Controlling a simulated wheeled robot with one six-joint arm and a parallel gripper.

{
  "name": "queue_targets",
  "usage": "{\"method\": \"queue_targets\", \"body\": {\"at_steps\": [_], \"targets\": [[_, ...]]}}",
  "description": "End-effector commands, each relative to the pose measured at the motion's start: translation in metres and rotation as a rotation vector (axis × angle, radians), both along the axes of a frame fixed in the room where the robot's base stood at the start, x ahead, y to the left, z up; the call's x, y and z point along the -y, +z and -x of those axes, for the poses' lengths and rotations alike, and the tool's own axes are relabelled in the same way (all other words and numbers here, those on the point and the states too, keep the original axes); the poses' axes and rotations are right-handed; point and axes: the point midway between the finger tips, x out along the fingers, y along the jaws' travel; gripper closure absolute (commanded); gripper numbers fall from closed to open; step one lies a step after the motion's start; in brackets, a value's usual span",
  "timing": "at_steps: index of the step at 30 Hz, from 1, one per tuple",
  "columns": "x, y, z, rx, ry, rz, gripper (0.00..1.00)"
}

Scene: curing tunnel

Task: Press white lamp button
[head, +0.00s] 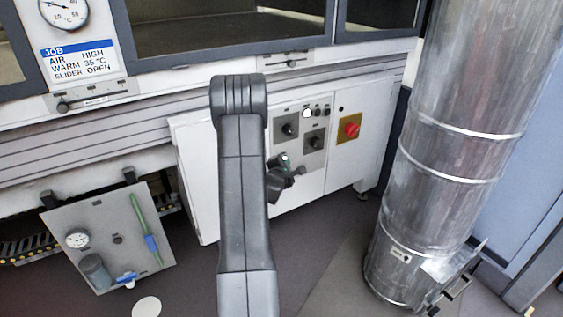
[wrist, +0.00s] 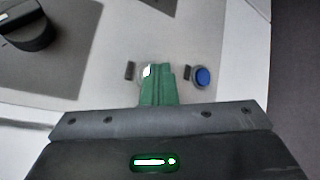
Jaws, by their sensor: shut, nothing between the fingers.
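My gripper (wrist: 155,72) shows in the wrist view with its green fingers closed together and empty. A small bright white patch, which looks like the white lamp button (wrist: 148,70), is at the fingertips. The fingers cover part of it, and I cannot tell whether they touch it. A blue round button (wrist: 202,76) sits to the right of the fingers. In the head view my gripper (head: 286,163) is in front of the white cabinet, below the grey knob plates. A white round spot (head: 307,113) shows higher on the panel; I cannot tell what it is.
A black knob (wrist: 28,25) is at the wrist view's upper left. A red knob (head: 351,128) on a yellow plate is right of the panel. A large metal duct (head: 450,140) stands at the right.

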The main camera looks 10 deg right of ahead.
Motion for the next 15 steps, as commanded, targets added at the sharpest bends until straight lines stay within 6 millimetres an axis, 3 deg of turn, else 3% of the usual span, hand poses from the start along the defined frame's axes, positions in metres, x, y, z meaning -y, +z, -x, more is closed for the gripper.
{"method": "queue_targets", "body": {"at_steps": [15], "targets": [[0.004, 0.0, 0.012, 0.002, -0.001, 0.0, 1.0]]}}
